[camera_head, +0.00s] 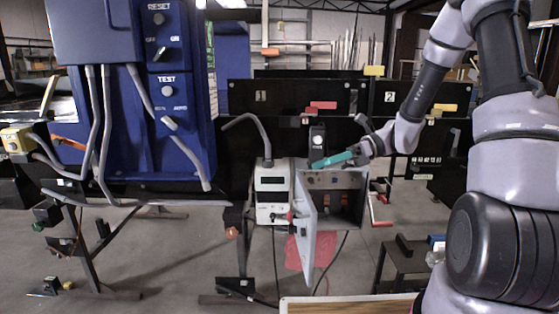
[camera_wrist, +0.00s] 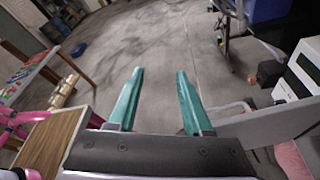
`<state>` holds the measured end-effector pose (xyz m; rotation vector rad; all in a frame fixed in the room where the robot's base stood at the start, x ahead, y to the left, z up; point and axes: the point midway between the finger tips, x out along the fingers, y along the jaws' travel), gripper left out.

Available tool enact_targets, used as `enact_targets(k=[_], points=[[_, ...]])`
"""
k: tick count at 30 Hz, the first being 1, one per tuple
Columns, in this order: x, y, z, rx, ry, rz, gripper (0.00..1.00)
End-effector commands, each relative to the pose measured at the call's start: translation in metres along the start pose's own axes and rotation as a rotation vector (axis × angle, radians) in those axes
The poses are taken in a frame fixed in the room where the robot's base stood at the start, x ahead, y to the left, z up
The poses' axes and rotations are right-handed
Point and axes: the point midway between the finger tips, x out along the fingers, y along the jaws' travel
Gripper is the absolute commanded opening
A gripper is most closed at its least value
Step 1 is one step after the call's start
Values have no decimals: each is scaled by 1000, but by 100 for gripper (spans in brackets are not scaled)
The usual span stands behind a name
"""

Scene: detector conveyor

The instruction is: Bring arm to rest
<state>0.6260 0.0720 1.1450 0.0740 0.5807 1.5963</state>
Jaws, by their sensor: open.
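My gripper (camera_head: 332,159) shows its teal fingers pointing left, in front of or just above the top of an open grey box (camera_head: 338,177); the exact gap is hard to tell. In the wrist view my gripper (camera_wrist: 160,72) has its two teal fingers spread apart, with only bare floor seen between them. Nothing is held. My arm comes down from the upper right of the head view.
A white device (camera_head: 272,185) stands left of the grey box, whose door (camera_head: 306,220) hangs open. A blue control panel (camera_head: 170,90) is at left. A wooden-topped surface (camera_head: 345,305) is at the bottom, also in the wrist view (camera_wrist: 50,140). Black numbered panels (camera_head: 290,97) stand behind.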

Motion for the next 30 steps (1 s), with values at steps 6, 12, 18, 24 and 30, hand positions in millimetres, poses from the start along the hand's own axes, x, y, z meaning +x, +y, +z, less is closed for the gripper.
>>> enact_targets(k=[6,12,18,24,30], points=[[-19,54,10,-388,327,-32,50],[-47,97,18,-736,611,-59,50],[-81,137,28,-1073,887,-90,50],[-118,177,42,-1387,1155,-128,50],[-146,207,53,-1604,1354,-163,50]])
